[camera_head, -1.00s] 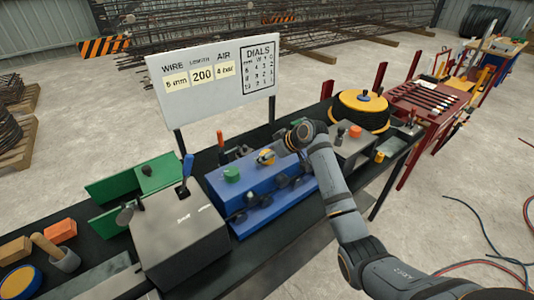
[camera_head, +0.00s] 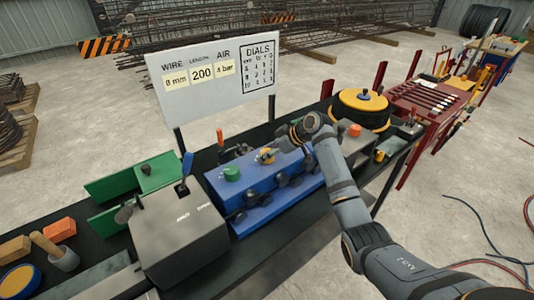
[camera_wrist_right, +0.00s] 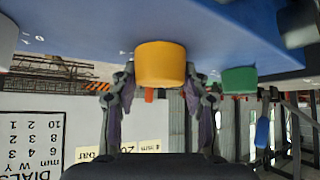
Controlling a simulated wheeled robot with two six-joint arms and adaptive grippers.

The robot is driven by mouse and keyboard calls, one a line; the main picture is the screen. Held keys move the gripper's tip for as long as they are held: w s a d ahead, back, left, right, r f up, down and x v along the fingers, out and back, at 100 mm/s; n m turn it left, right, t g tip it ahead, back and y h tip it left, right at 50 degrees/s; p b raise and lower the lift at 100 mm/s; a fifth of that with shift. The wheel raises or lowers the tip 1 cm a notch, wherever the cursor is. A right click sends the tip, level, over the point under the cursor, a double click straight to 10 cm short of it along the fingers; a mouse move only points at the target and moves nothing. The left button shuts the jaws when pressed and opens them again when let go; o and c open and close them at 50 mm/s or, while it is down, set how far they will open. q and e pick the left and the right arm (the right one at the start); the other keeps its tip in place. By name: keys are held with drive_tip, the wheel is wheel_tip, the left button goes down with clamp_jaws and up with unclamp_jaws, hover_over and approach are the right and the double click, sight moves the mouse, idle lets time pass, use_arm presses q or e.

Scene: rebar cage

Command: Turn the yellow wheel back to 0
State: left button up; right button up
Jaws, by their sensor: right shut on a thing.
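The yellow wheel (camera_head: 266,156) sits on top of the blue box (camera_head: 262,183), to the right of a green knob (camera_head: 232,174). My right gripper (camera_head: 275,153) reaches it from the right in the head view. The right wrist view is upside down and shows the yellow wheel (camera_wrist_right: 160,64) between the two fingers of my right gripper (camera_wrist_right: 158,82), which are shut on its sides. The scale marks by the wheel are too small to read in the head view. My left gripper is not in view.
A white sign (camera_head: 213,79) stands behind the blue box. A grey box (camera_head: 179,236) with a blue-tipped lever is at its left. Dark knobs line the blue box's front. A yellow-and-black reel (camera_head: 360,109) and a small orange-topped box (camera_head: 352,139) are at the right.

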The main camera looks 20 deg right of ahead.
drive_tip(key=shift+n+g+y+b, duration=0.8)
drive_tip(key=shift+n+g+b, duration=0.3)
drive_tip(key=shift+n, duration=0.6)
drive_tip(key=o, duration=1.2)
drive_tip(key=shift+c, duration=0.2)
drive_tip(key=shift+d+r, duration=0.1)
drive_tip(key=v, duration=1.1)
drive_tip(key=shift+d+r, duration=0.2)
drive_tip(key=shift+r, duration=0.05)
